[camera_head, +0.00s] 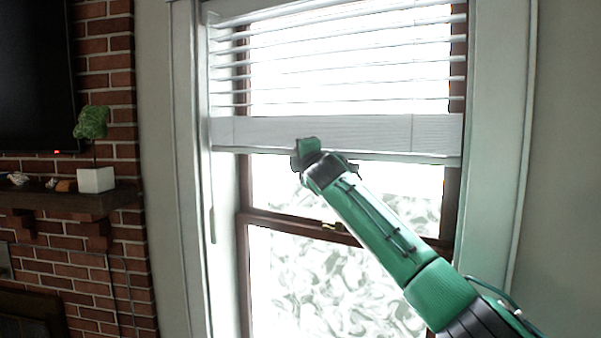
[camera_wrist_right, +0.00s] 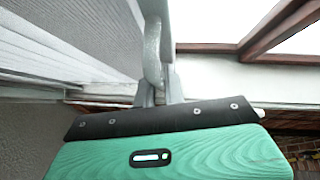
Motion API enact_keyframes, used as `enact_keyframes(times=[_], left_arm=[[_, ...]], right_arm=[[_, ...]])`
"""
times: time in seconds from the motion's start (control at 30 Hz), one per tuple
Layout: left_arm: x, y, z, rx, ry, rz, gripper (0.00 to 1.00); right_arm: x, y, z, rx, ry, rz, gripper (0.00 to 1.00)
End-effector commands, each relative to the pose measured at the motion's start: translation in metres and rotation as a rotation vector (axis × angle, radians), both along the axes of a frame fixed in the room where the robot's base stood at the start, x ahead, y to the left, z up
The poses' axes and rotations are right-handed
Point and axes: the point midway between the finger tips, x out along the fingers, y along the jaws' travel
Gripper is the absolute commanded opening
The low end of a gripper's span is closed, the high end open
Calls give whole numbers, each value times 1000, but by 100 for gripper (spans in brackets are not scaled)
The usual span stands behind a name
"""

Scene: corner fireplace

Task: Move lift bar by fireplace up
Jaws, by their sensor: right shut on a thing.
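The lift bar (camera_head: 390,135) is the wide, pale bottom rail of the white window blind. It hangs nearly level across the upper part of the window, just below the slats. My green right gripper (camera_head: 306,152) reaches it from below right and is shut on its lower edge, left of the bar's middle. In the right wrist view the grey fingers (camera_wrist_right: 162,85) are close together against the pale bar (camera_wrist_right: 60,65). The exact contact is partly hidden by the gripper. My left gripper is in neither view.
Open white slats (camera_head: 340,60) are spread above the bar. A brown window sash (camera_head: 285,224) with a latch crosses below it. At left, a brick fireplace (camera_head: 110,65) carries a dark mantel (camera_head: 60,203) with a white pot (camera_head: 96,180) and plant. The wall at right is bare.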

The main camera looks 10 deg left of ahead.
Motion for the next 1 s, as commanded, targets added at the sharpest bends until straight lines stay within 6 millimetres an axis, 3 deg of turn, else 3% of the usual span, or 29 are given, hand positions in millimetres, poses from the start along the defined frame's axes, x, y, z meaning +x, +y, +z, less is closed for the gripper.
enact_keyframes(times=[0.47, 0.5, 0.6, 1.0], left_arm=[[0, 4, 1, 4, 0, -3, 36], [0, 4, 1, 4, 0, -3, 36], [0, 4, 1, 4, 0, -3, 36], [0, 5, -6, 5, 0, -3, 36]], right_arm=[[-1, 0, 11, 2, -8, 2, 0], [-1, 0, 11, 2, -8, 2, 19], [-1, 0, 10, 2, -7, 2, 32], [-4, -2, 4, 1, -3, 1, 32]])
